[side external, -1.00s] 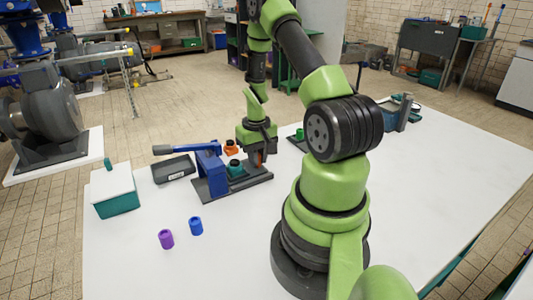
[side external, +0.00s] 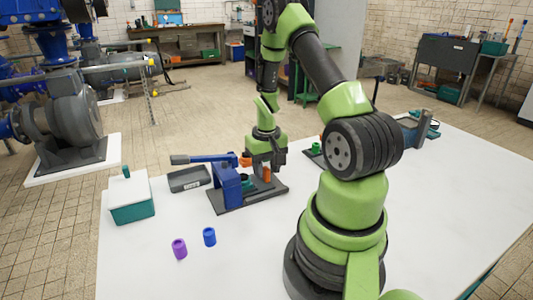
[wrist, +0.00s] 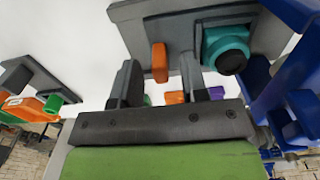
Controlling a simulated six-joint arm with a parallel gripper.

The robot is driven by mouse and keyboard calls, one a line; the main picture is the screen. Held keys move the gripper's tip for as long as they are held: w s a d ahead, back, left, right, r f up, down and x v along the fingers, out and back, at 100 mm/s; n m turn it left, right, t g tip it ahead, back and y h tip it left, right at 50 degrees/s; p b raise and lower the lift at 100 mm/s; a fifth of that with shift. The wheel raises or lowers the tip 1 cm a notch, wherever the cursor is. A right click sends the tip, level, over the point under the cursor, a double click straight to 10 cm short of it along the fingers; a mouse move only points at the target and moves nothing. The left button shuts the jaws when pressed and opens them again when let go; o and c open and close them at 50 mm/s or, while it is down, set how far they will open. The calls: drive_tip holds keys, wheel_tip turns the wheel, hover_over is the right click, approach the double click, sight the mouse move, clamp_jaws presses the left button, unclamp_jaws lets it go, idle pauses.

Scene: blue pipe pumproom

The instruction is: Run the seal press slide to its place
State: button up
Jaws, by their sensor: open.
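The seal press (side external: 226,187) is a blue frame with a long lever (side external: 203,159) on a dark grey base. On the base, a slide carries a teal cup (side external: 247,183) and an upright orange tab (side external: 267,174). My gripper (wrist: 160,75) is open, pointing down at the tab. In the wrist view the orange tab (wrist: 160,62) stands between the fingers with gaps on both sides. The teal cup (wrist: 227,47) is right of the tab, toward the blue press frame (wrist: 290,75). The gripper partly hides the slide in the side view.
A dark tray (side external: 190,179) lies behind the press, and a teal box with a white lid (side external: 131,208) stands left. Purple (side external: 179,249) and blue (side external: 209,237) cylinders stand in front. A green piece (side external: 315,148) sits on a fixture behind the arm.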

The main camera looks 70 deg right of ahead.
wheel_tip(320, 180, up, 9)
drive_tip(key=shift+f, duration=0.2)
drive_tip(key=shift+o, duration=0.8)
wheel_tip(320, 180, down, 10)
drive_tip(key=m+t+y, duration=0.1)
drive_tip(key=m, duration=0.5)
drive_tip(key=m+t+y, duration=0.1)
drive_tip(key=m, duration=0.5)
drive_tip(key=m+t+y, duration=0.1)
drive_tip(key=m, duration=0.5)
drive_tip(key=shift+c, duration=0.5)
